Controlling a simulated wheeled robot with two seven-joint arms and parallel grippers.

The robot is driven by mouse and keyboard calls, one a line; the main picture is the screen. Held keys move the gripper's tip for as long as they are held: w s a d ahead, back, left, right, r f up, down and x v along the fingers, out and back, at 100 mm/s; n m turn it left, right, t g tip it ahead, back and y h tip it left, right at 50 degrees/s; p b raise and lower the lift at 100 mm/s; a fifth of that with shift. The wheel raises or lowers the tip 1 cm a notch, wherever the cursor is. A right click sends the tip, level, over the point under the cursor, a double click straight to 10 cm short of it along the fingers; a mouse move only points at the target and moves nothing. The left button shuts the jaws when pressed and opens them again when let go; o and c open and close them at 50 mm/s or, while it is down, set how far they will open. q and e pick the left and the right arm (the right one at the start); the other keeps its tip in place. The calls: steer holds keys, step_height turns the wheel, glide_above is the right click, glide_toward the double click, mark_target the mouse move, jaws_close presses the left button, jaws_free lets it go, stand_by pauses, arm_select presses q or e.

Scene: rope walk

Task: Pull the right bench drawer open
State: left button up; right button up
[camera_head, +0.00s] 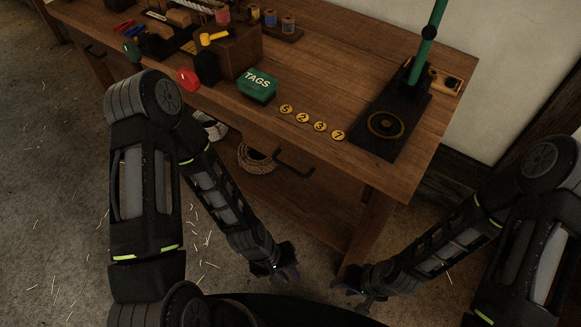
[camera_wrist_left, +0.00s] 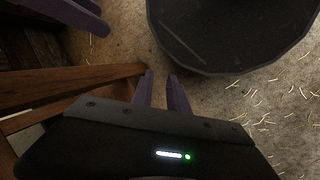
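The right bench drawer is the wooden front (camera_head: 318,176) under the bench top's right half, with a dark bar handle (camera_head: 294,166). It looks closed, its front in line with the bench edge. My left gripper (camera_head: 289,273) is low in front of the bench, well apart from the handle. In the left wrist view its two purple fingers (camera_wrist_left: 161,80) are apart with nothing between them. My right gripper (camera_head: 344,283) is near the bench's front right leg, also away from the handle. Its purple fingers show at the left wrist view's top left, apart and empty.
The wooden bench (camera_head: 375,185) carries a green TAGS box (camera_head: 257,85), several numbered yellow discs (camera_head: 303,118) and a black-based green lever press (camera_head: 392,118). A rope coil (camera_head: 256,158) lies below, left of the handle. Straw-strewn floor (camera_head: 60,230) is clear at left.

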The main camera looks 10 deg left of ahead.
arm_select(q)
steer(key=w+n, duration=0.1)
steer(key=n, duration=0.3)
steer(key=n+t+h+b, duration=0.3)
steer(key=n+t+h, duration=0.55)
steer(key=n, duration=2.45)
glide_toward(291, 168)
steer(key=w+f+g+h, duration=0.2)
steer(key=w, duration=0.1)
steer(key=shift+s+d+r, duration=0.15)
steer(key=shift+d+r, duration=0.05)
steer(key=shift+d, duration=0.15)
steer(key=shift+p+x, duration=0.4)
steer(key=shift+x, duration=3.55)
steer(key=shift+s, duration=0.15)
